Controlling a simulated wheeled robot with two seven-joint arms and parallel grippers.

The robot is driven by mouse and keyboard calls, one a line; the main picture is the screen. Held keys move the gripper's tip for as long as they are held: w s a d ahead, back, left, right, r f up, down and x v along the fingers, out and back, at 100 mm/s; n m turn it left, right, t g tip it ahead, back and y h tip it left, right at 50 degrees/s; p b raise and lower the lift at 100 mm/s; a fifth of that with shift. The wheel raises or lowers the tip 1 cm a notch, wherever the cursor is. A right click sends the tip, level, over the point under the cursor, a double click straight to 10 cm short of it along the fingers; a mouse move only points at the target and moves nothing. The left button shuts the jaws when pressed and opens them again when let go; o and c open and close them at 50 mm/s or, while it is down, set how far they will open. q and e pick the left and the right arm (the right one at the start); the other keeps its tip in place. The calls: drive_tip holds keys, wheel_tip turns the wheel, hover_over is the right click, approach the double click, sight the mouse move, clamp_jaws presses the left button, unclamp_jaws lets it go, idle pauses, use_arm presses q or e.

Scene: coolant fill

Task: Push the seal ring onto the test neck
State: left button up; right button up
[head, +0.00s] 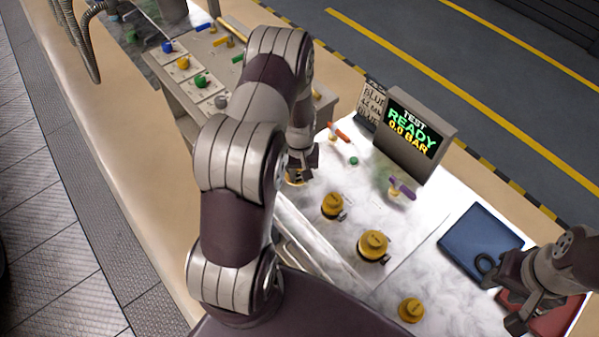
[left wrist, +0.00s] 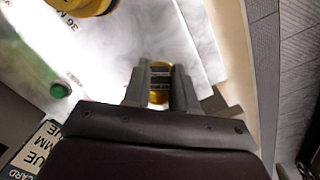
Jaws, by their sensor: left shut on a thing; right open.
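My left gripper (head: 300,168) is low over the white worktop, at the back-left fitting. In the left wrist view its two fingers (left wrist: 160,88) are shut on a yellow piece with a dark band (left wrist: 159,72). I cannot tell whether the band is the seal ring or part of the fitting. Other yellow necks (head: 333,205) and (head: 374,244) stand upright on the worktop, and another yellow piece (head: 411,310) stands nearer. I cannot tell which is the test neck. A dark ring (head: 487,263) lies at the blue mat's edge. My right gripper (head: 522,312) is open beside it.
The test box (head: 418,135) reads READY, 0.0 BAR; a card (head: 371,103) stands beside it. A blue mat (head: 478,238) and a red mat (head: 560,318) lie at the right. Orange and purple-handled valves (head: 402,187) stand before the box. A panel with coloured knobs (head: 184,63) is at the back left.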

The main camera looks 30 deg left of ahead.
sight(300, 180)
use_arm(q)
drive_tip(key=shift+f+b, duration=1.45)
drive_tip(key=shift+f, duration=0.5)
drive_tip(key=o, duration=1)
drive_tip(key=r+b, duration=0.1)
drive_tip(key=r, duration=0.3)
drive_tip(key=r+b, duration=0.1)
drive_tip(key=r, duration=0.3)
drive_tip(key=r+b, duration=0.1)
drive_tip(key=r, duration=0.3)
drive_tip(key=shift+w+a, duration=0.2)
drive_tip(key=shift+w, duration=0.1)
drive_tip(key=shift+r, duration=0.35)
